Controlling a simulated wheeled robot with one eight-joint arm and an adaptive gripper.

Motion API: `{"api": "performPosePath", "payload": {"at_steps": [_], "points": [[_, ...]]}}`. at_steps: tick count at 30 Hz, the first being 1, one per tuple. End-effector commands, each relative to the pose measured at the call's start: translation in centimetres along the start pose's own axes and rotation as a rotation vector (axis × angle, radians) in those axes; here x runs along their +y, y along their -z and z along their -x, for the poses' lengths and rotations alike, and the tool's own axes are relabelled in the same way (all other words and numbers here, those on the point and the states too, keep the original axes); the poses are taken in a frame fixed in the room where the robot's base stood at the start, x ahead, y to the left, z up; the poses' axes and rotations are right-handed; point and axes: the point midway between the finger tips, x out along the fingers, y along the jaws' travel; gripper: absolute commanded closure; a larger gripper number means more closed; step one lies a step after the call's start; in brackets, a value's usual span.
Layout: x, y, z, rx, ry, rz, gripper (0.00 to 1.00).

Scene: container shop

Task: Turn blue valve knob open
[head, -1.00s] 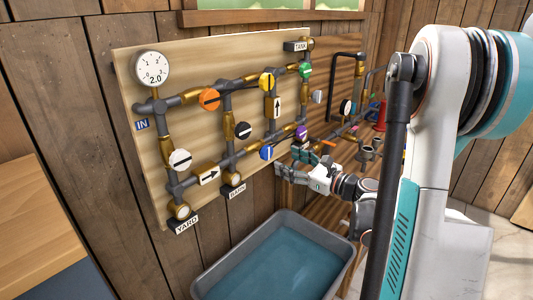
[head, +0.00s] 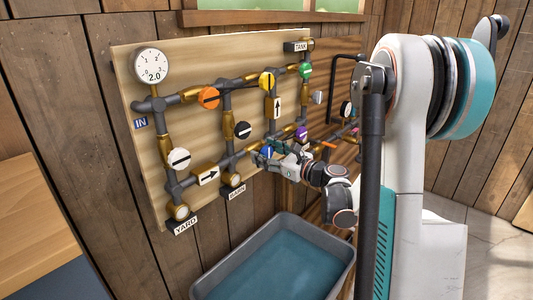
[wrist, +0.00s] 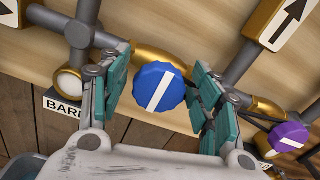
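The blue valve knob (wrist: 160,87) is round with a white stripe. In the wrist view the stripe runs diagonally from lower left to upper right. The knob sits on the lower pipe run of the board and also shows, partly hidden by my gripper, in the head view (head: 267,151). My gripper (wrist: 160,95) is open in the wrist view, with one teal-padded finger on each side of the knob and narrow gaps beside it. In the head view my gripper (head: 264,157) is at the knob.
A purple knob (wrist: 288,137) is close to the right finger. Pipes with white, black, orange, yellow and green knobs cover the wooden board (head: 190,65). A gauge (head: 151,66) reads 2.0. A grey water tub (head: 210,283) stands below.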

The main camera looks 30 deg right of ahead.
Motion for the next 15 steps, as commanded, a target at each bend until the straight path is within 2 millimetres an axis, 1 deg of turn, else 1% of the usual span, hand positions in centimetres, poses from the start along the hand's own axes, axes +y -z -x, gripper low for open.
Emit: {"api": "performPosePath", "payload": {"at_steps": [1,4,5,15], "points": [[0.00,0.00,0.01,0.000,0.000,0.000,0.60],[0.00,0.01,0.02,0.000,0.000,0.000,0.82],[0.00,0.01,0.02,0.000,0.000,0.000,0.84],[0.02,0.03,0.02,0.000,0.000,0.029,0.84]]}}
